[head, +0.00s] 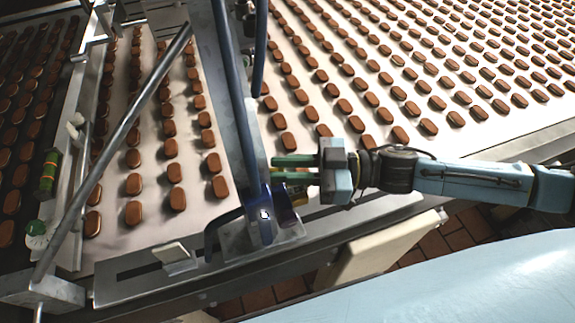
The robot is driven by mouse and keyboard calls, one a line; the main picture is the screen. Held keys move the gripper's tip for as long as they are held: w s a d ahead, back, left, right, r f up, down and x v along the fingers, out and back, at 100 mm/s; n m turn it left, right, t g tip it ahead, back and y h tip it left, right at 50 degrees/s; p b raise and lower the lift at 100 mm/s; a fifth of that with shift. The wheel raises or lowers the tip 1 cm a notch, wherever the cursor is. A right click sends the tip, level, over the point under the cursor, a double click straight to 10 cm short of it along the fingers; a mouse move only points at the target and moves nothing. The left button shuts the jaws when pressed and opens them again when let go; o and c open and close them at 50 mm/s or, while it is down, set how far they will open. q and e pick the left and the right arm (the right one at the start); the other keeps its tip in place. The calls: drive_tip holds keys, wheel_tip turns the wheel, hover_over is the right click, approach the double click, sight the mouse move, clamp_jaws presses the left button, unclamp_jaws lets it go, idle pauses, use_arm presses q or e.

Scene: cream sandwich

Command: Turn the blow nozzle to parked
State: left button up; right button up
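A blue upright (240,110) stands at the near edge of the conveyor. At its foot is a dark blue fitting (264,205) with a small white mark on its face. I cannot tell for sure which part is the blow nozzle; this fitting may belong to it. My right gripper (275,168) comes in from the right, with its green fingers pointing left. The fingers are a little apart, with a gap showing between them. Their tips are just right of the upright, above the fitting; whether they touch it I cannot tell. My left gripper is out of view.
Rows of brown cookies lie on the pale conveyor belt (225,235). A slanted metal bar (115,140) crosses the left side. A metal rail (140,285) runs along the near edge.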

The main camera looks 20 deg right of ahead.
clamp_jaws()
